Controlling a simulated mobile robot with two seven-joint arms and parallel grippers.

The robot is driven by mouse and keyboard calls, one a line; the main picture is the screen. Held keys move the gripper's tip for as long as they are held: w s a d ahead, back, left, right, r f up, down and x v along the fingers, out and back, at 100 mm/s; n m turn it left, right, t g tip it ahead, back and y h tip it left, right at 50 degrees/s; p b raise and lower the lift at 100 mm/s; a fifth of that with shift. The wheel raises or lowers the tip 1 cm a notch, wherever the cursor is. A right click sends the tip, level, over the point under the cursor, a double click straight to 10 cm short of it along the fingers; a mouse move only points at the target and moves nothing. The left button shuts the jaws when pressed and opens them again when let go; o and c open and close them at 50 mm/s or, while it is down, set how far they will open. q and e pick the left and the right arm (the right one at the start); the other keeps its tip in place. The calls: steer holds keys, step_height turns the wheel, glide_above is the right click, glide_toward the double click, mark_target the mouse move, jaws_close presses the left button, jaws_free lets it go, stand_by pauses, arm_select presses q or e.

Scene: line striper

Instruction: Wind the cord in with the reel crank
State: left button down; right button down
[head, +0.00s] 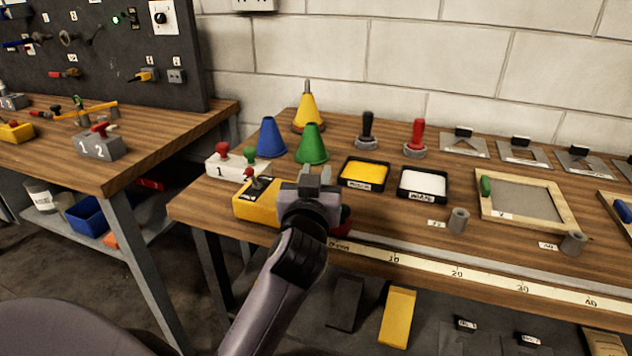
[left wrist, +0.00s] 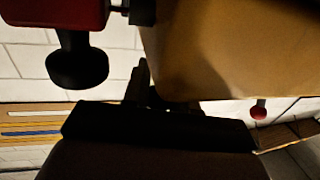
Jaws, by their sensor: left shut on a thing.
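The yellow boxy reel body (head: 258,203) is at the front left edge of the bench, with a dark lever on top. My left gripper (head: 314,180) is at its right end and hides part of it. A red part (head: 342,229), apparently the crank, shows just right of the gripper. In the left wrist view the yellow body (left wrist: 225,50) fills the upper right, close to the fingers. The red part (left wrist: 55,14) with its black knob (left wrist: 78,68) is at upper left, clear of the fingers. The grip itself is mostly hidden and dark. My right gripper is not in view.
Behind the reel stand a white numbered block (head: 222,168), a blue cone (head: 270,138) and a green cone (head: 312,145). A yellow pad tray (head: 364,186) and a white pad tray (head: 423,197) lie to the right. A ruler strip (head: 460,275) runs along the front edge.

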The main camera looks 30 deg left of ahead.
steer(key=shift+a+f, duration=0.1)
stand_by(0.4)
arm_select(q)
steer(key=c, duration=0.9)
jaws_free()
